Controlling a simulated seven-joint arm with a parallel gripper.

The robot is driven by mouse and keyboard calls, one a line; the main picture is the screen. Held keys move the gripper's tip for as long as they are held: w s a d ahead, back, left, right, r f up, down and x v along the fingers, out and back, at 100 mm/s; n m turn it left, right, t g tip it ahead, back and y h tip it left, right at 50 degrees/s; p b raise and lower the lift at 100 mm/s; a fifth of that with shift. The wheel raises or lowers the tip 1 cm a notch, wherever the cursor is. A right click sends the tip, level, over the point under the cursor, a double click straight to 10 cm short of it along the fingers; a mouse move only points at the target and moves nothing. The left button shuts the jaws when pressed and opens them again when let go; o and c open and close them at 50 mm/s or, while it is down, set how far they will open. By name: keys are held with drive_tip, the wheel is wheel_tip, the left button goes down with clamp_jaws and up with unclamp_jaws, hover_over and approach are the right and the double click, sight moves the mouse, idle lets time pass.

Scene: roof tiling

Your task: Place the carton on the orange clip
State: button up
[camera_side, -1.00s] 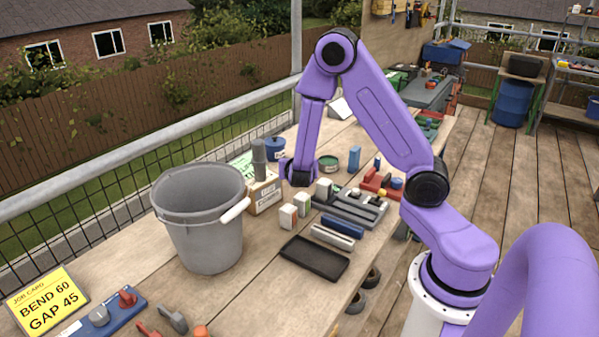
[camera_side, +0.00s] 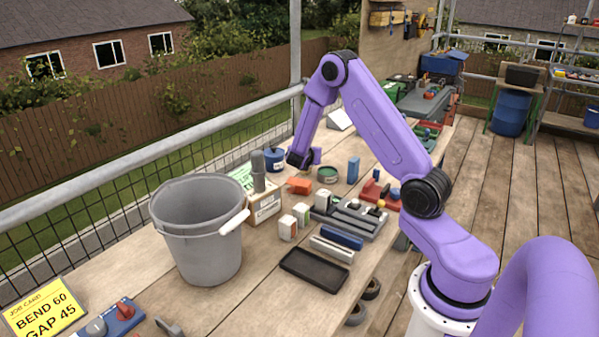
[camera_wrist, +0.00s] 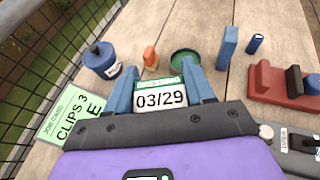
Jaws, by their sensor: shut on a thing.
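The carton (camera_wrist: 160,95), white with a green band and the label "03/29", is between the two blue fingers of my gripper (camera_wrist: 162,88) in the wrist view. My gripper is shut on it. In the side view my gripper (camera_side: 301,160) is above the bench, and I cannot make out the held carton there. The orange clip (camera_side: 299,185) lies on the bench just below my gripper in the side view. In the wrist view the orange clip (camera_wrist: 150,58) is beyond the fingers, left of centre, apart from the carton.
A blue pot (camera_wrist: 102,62) and a green tin (camera_wrist: 186,58) flank the clip. A blue block (camera_wrist: 228,48) stands farther right. Small white cartons (camera_side: 287,228), a black tray (camera_side: 314,267) and a grey bucket (camera_side: 207,255) are nearer the side camera.

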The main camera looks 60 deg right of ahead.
hover_over(299, 179)
drive_tip(key=f, duration=0.6)
drive_tip(key=shift+s+f, duration=0.2)
drive_tip(key=shift+f, duration=0.1)
drive_tip(key=shift+w+f, duration=0.1)
drive_tip(key=shift+f, duration=1.55)
drive_tip(key=o, duration=1)
drive_tip(key=shift+f, duration=0.1)
